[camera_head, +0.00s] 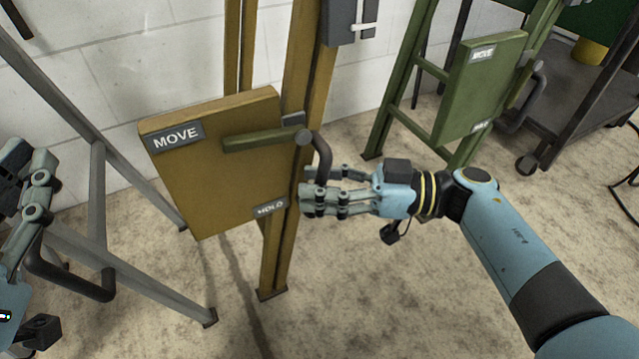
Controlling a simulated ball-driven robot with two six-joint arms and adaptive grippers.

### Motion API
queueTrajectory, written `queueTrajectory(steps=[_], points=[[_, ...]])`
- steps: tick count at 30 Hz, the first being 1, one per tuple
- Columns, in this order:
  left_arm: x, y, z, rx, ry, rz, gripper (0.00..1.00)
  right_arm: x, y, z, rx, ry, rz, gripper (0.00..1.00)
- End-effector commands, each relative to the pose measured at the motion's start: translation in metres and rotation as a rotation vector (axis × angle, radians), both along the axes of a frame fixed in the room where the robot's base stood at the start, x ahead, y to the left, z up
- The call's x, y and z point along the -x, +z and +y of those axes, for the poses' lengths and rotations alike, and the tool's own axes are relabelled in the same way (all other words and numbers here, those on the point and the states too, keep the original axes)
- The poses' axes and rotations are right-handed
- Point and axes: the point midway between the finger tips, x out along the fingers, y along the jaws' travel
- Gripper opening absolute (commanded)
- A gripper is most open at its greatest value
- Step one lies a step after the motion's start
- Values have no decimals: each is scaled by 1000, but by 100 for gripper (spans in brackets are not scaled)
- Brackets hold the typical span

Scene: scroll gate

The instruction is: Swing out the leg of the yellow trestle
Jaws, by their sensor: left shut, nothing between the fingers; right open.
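The yellow trestle (272,255) stands in the middle, upright against the wall. Its mustard box (195,185) carries a MOVE label (176,136) at upper left and a HOLD label (270,208) at lower right. An olive lever (260,140) lies nearly level across the box's upper part, toward MOVE. A dark bent handle (322,155) hangs from the lever's right end. My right gripper (310,188) is open, its fingers beside the handle's lower end; contact cannot be told. My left gripper (28,175) is shut and empty at the left edge, away from the yellow trestle.
A green trestle (395,100) with a similar box (480,85) stands at right. Grey metal legs (98,200) stand at left, with a dark bent bar (80,285) by my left gripper. A dark wheeled cart (585,110) is at far right. The front floor is clear.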

Motion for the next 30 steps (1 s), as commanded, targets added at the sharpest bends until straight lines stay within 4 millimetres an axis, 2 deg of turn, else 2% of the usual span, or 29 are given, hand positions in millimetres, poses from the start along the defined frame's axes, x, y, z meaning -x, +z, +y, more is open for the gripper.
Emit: queueTrajectory(steps=[8,17,30], points=[[0,2,0,0,-1,-7,0,0,0,1,0,0,0,40],[0,2,0,0,-1,-6,0,0,0,0,0,0,0,1],[0,1,0,0,-1,-5,0,0,0,0,0,1,0,0]])
